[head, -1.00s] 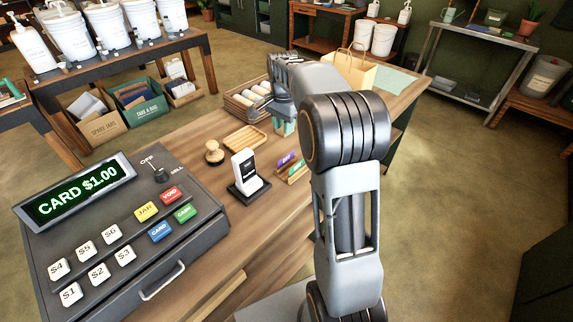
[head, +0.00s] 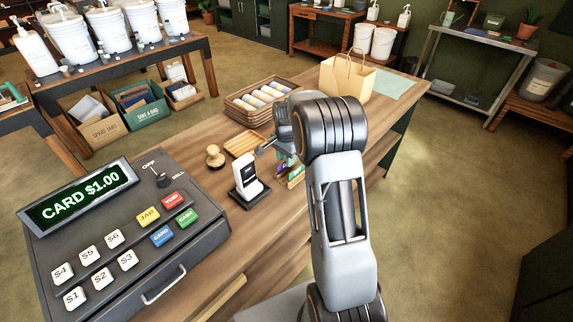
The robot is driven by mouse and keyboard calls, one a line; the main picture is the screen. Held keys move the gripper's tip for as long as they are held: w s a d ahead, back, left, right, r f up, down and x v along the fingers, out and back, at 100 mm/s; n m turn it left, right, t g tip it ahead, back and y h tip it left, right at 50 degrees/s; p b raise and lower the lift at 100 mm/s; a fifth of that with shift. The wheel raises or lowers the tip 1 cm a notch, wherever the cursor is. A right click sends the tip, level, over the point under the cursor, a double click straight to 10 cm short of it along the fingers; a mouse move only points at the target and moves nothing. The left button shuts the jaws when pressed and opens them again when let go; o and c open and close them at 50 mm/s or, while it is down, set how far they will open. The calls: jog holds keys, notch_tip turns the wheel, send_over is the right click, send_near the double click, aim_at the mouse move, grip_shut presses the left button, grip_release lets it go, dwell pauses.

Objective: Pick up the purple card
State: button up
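The purple card (head: 281,169) stands in a small wooden card holder (head: 293,181) on the counter, right of the card reader. Only a small purple part of it shows, because my gripper (head: 285,161) is over it. A green card shows beside it, partly hidden. My gripper points down at the holder with its teal fingertips close to the cards. I cannot tell whether the fingers touch the purple card or how wide they are apart.
A black and white card reader (head: 247,180) stands just left of the holder. A wooden stamp (head: 215,156), a slatted wooden tray (head: 243,143) and a basket of rolls (head: 262,100) lie behind. The cash register (head: 120,240) reads "CARD $1.00". A paper bag (head: 346,78) stands farther back.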

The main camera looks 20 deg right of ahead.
jog(key=shift+f, duration=1.1)
jog(key=shift+c, duration=0.2)
grip_shut()
